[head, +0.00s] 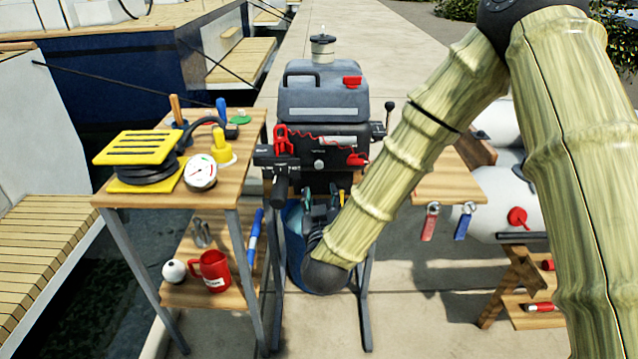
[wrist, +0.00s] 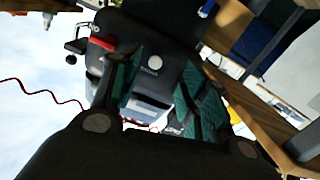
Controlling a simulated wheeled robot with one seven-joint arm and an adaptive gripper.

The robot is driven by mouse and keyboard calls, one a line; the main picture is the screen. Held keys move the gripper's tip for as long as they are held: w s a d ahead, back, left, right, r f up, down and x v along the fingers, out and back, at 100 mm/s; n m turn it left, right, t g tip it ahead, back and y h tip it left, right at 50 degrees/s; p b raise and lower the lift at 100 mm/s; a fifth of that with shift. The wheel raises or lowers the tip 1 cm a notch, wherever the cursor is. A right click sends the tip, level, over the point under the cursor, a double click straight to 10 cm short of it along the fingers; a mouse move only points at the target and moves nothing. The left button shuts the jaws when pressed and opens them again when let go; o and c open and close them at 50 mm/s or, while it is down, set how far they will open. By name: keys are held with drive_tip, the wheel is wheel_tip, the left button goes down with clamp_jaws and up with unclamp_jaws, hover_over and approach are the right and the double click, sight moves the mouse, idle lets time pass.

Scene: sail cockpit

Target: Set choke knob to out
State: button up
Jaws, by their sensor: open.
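A grey outboard motor (head: 320,105) stands upright on a stand in the head view. A small round pale knob (head: 319,165) sits on its dark front face and looks like the choke knob. In the wrist view this knob (wrist: 155,62) shows ahead of the fingers. How far it stands out cannot be told. My gripper (head: 321,192) is just below the knob in the head view, pointing up at the motor front. In the wrist view my gripper (wrist: 160,78) has its two teal-padded fingers apart with nothing held. The knob is not touched.
A red lever (head: 357,159) is right of the knob. A red coiled cord (head: 310,136) hangs above it, and a black tiller handle (head: 278,185) juts out at left. A wooden cart (head: 245,160) stands left, a wooden shelf (head: 450,180) right.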

sight(319, 166)
drive_tip(key=shift+t, duration=0.4)
drive_tip(key=w, duration=0.3)
drive_tip(key=w+r+b, duration=0.1)
drive_tip(key=w, duration=0.7)
drive_tip(key=shift+w+a+r, duration=0.15)
drive_tip(key=shift+a+r, duration=0.15)
drive_tip(key=shift+r, duration=0.05)
clamp_jaws()
